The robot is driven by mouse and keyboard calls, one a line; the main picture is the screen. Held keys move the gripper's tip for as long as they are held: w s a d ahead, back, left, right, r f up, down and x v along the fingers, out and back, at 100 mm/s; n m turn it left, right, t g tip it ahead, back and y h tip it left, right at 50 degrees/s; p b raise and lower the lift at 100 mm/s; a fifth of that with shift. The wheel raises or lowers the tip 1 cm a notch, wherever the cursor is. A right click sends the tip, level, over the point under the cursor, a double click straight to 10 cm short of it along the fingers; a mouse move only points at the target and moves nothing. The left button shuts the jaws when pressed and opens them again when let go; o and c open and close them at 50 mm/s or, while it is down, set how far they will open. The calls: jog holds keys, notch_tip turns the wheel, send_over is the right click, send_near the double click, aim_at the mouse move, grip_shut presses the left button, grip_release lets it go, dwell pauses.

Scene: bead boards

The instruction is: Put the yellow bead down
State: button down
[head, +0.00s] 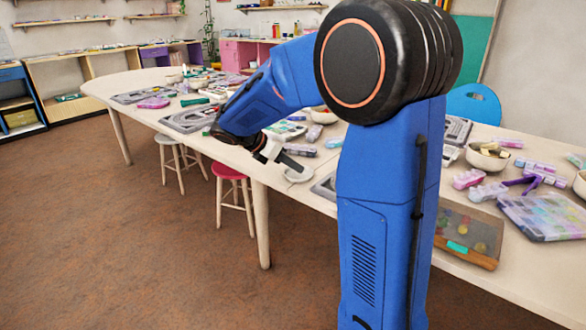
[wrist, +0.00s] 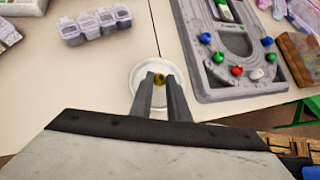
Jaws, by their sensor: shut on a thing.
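The yellow bead (wrist: 159,79) is between my gripper's fingertips (wrist: 160,82) in the wrist view. My gripper is shut on it. A round white dish (wrist: 140,72) lies on the table beneath the fingertips. I cannot tell how high the bead is above the dish. In the head view my gripper (head: 282,159) hangs over the table's front edge area, beside the white dish (head: 298,175). The bead itself is too small to make out there.
A grey bead board (wrist: 205,62) with several coloured beads stands right of the dish in the wrist view. A clear lidded box row (wrist: 95,24) is at upper left. The bare table (wrist: 70,75) left of the dish is free. The table's front edge is close.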

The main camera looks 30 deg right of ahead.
jog(key=shift+f, duration=0.45)
jog(key=shift+f, duration=0.1)
jog(key=c, duration=2)
grip_release()
jog(key=v, duration=1.1)
jog(key=shift+s+a+f+m+t+y, duration=0.9)
jog(key=shift+s+f+m+y, duration=0.65)
jog(key=shift+s+m, duration=2.6)
jog(key=shift+s+a+f+m+t+y, duration=0.9)
jog(key=shift+s+f+m+y, duration=1)
jog(key=shift+s, duration=4.2)
jog(key=shift+s+a+f+m+t+y, duration=0.9)
jog(key=shift+s+m+y, duration=0.45)
jog(key=shift+s+m, duration=3)
jog(key=shift+s+f+n, duration=0.1)
jog(key=shift+s+n, duration=0.65)
jog(key=shift+n, duration=0.05)
